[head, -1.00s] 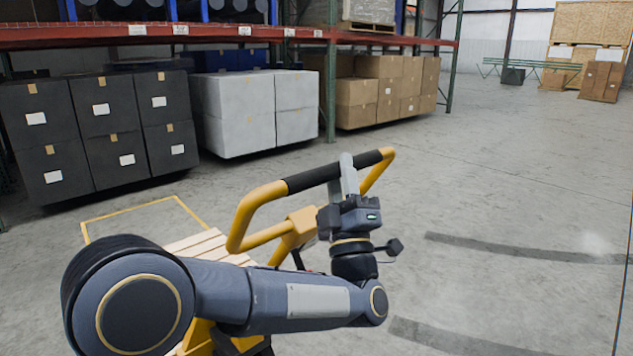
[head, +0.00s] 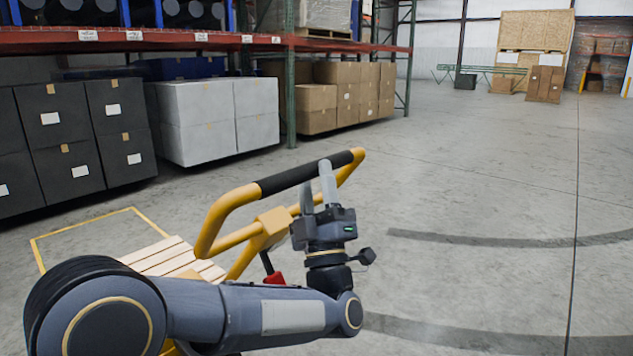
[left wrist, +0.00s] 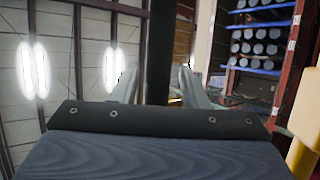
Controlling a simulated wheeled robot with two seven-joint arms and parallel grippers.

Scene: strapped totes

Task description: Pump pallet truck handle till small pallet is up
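The pallet truck handle is a yellow loop with a black grip (head: 285,180) across its top, in the middle of the head view. A red part (head: 274,278) sits lower on the truck. The small pallet (head: 165,256), of pale wooden slats, shows behind my left arm; its height off the floor cannot be told. My left gripper (head: 318,182) points up at the black grip, one finger overlapping it in the picture. Yellow handle (left wrist: 305,135) shows at the right edge there. My right gripper is out of view.
A yellow floor outline (head: 85,226) lies by the pallet. Dark boxes (head: 65,140), white boxes (head: 210,115) and brown cartons (head: 340,95) stand under a rack (head: 200,40) at the back left. The floor (head: 490,200) on the right is clear.

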